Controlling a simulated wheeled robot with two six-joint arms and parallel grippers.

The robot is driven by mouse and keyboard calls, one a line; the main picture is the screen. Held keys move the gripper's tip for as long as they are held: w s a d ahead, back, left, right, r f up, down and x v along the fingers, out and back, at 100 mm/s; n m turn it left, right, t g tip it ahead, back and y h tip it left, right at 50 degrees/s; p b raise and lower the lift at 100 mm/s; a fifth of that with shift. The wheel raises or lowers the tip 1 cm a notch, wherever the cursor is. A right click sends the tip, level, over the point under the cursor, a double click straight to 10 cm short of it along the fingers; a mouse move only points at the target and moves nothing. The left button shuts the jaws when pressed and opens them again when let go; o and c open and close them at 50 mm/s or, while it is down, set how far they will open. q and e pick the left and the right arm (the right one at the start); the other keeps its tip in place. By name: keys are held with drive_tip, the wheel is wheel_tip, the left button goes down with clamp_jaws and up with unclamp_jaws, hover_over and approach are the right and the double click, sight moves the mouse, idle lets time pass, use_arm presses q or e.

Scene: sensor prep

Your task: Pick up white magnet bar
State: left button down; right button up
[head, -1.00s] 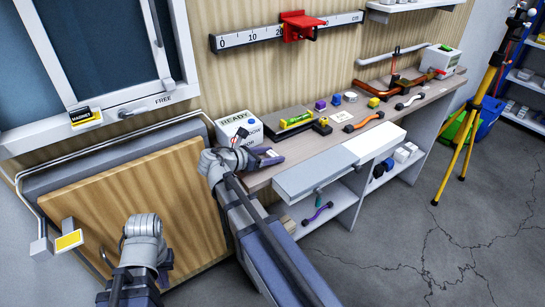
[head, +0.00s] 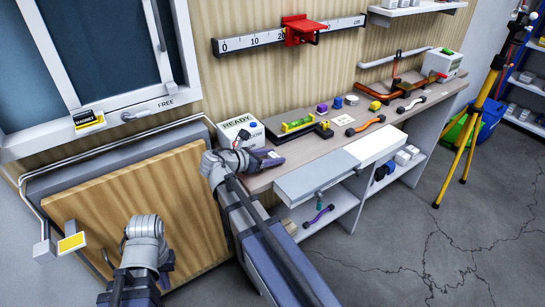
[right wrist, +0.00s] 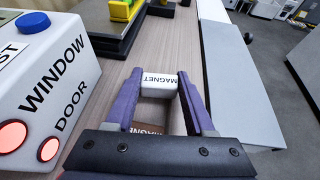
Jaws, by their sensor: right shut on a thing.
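The white magnet bar (right wrist: 158,86), a small white block lettered MAGNET, sits between the purple fingertips of my right gripper (right wrist: 160,88) in the right wrist view. The fingers are shut on it. In the head view my right gripper (head: 268,159) is at the near left end of the bench, and the bar is small there. I cannot tell whether the bar touches the bench top. My left gripper (head: 168,264) is low in front of the wooden panel, away from the bench; its fingertips are too small to tell open from shut.
The tester box (right wrist: 45,80) marked WINDOW and DOOR stands close left of my right gripper. A brown patch lettered MAGNET (right wrist: 147,128) shows below the bar.

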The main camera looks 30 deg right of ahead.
sight(273, 156)
wheel_tip(273, 156, up, 10)
drive_tip(key=p, duration=0.9)
drive_tip(key=shift+f, duration=0.25)
drive_tip(key=shift+f, duration=0.1)
